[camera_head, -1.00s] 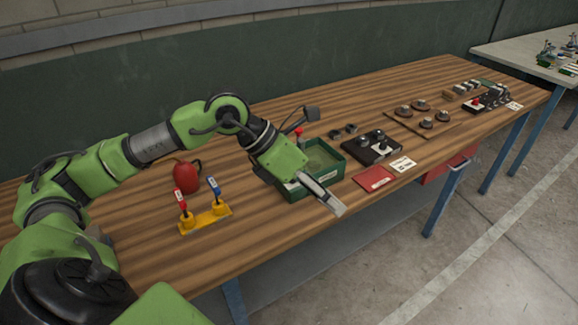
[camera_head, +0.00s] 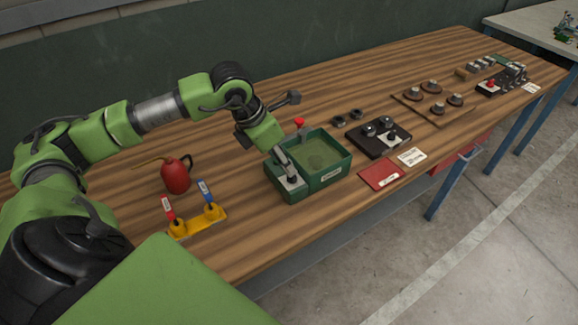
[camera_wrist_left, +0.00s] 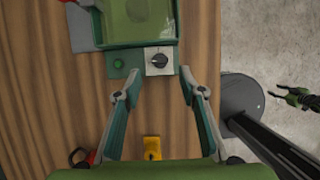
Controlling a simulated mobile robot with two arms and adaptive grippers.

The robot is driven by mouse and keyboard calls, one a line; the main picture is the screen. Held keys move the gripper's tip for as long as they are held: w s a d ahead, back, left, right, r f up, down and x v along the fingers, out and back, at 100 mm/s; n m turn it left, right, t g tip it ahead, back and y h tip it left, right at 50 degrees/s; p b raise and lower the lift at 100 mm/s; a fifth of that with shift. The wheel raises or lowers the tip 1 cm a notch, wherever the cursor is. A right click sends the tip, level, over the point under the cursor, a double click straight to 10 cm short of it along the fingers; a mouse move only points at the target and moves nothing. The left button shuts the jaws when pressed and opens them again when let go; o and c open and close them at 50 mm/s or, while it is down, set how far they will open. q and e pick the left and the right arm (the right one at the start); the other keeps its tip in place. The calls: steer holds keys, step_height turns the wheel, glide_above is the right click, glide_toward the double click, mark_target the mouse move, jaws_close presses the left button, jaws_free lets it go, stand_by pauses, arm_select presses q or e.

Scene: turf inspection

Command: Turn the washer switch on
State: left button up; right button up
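The washer is a green open box (camera_head: 322,178) with murky green liquid in it, on the wooden table. My left gripper (camera_wrist_left: 160,72) is open and empty, pointing down at this end. In the left wrist view its fingertips lie on either side of the switch plate. Whether they touch it, I cannot tell. The head view shows a finger over the panel (camera_head: 290,184), partly hiding the knob. My right gripper cannot be made out clearly.
A red oil can (camera_head: 176,176) and a yellow stand with red and blue tags (camera_head: 199,221) are on the near side. Beyond the washer are a black knob board (camera_head: 378,137), a red card (camera_head: 381,175) and a board with round parts. A red-topped item (camera_head: 299,124) stands behind the washer.

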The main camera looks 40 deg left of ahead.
mark_target(289, 179)
arm_select(q)
steer(key=p+x, duration=0.1)
steer(key=x, duration=0.3)
steer(key=shift+w+f, duration=0.1)
steer(key=shift+f, duration=0.05)
steer(key=shift+w+d+f, duration=0.1)
steer(key=shift+f, duration=0.2)
steer(key=shift+w+f, duration=0.1)
steer(key=shift+f, duration=0.25)
steer(key=shift+c, duration=1.4)
steer(key=c, duration=0.6)
jaws_close()
arm_select(e)
steer(key=shift+w+a+r, duration=0.3)
steer(key=shift+w+r, duration=0.05)
steer(key=shift+w, duration=0.2)
steer(key=shift+w+a+r, duration=0.3)
steer(key=shift+w, duration=0.25)
